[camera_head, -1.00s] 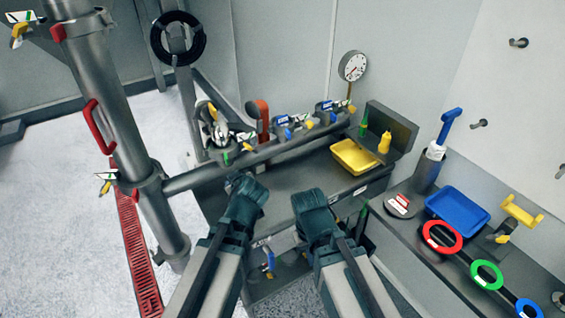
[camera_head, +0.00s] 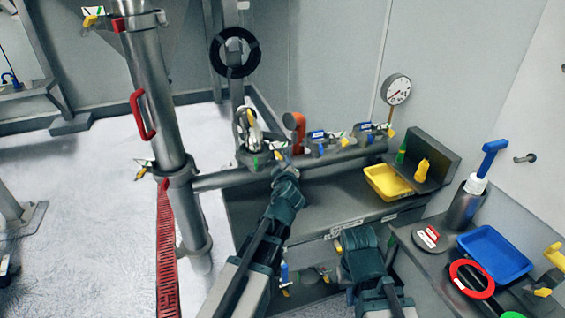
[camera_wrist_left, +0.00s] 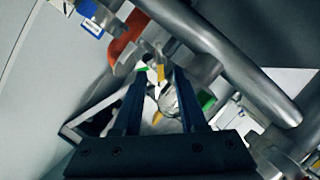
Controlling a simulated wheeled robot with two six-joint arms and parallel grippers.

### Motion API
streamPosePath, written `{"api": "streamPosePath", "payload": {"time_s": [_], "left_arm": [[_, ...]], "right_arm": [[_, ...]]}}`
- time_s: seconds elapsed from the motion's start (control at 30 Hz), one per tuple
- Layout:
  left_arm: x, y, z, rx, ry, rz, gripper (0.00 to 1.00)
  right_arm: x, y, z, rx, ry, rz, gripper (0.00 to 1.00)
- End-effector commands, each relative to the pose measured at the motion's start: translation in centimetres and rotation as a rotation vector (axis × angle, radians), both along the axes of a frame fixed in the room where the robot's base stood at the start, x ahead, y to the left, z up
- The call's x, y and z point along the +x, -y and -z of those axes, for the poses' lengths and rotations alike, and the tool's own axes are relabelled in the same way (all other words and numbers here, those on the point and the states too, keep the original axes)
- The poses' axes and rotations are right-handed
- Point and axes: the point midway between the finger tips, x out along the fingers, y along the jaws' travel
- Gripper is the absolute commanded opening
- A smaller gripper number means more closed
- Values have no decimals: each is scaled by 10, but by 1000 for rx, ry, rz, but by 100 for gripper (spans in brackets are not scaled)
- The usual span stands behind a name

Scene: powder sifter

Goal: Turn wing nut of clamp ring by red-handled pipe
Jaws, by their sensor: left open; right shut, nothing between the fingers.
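The upright grey pipe (camera_head: 152,80) at the left carries a red handle (camera_head: 143,115). A clamp ring (camera_head: 177,174) sits low on this pipe, with a yellow wing nut (camera_head: 141,173) on its left side. My left gripper (camera_head: 284,160) is open, well right of that nut, close to another clamp fitting (camera_head: 250,145) on the horizontal pipe. In the left wrist view its fingers (camera_wrist_left: 158,78) straddle a yellow piece (camera_wrist_left: 161,73) and a silver rounded part (camera_wrist_left: 168,101); contact cannot be told. My right gripper (camera_head: 358,238) is shut and empty at the bench front.
An orange-red handle (camera_head: 295,126) and blue-labelled clamps (camera_head: 318,140) line the horizontal pipe. A gauge (camera_head: 396,90), yellow tray (camera_head: 388,183) and blue tray (camera_head: 495,256) are on the right. Open floor lies left.

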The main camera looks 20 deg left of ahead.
Motion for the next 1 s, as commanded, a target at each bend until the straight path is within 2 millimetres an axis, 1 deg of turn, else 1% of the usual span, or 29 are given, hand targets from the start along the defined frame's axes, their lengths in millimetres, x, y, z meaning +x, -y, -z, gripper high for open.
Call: {"api": "streamPosePath", "payload": {"time_s": [0.03, 0.1, 0.2, 0.33, 0.53, 0.87, 1.0], "left_arm": [[15, -4, 6, -1, 0, -2, 41], [27, -8, 10, -1, 1, -1, 41], [42, -12, 14, -1, 0, 0, 41], [56, -18, 18, -1, 0, -1, 41], [66, -22, 21, 0, 0, 0, 41], [67, -22, 21, 0, 0, 0, 41], [67, -22, 21, 0, 0, 0, 16]], "right_arm": [[0, 0, 6, 0, 0, 0, 0], [0, 0, 10, 0, 0, 0, 0], [0, 0, 14, 0, 0, 0, 0], [0, 0, 18, 0, 0, 0, 0], [0, 0, 21, 0, 0, 0, 0], [0, 0, 21, 0, 0, 0, 0], [0, 0, 21, 0, 0, 0, 0]]}}
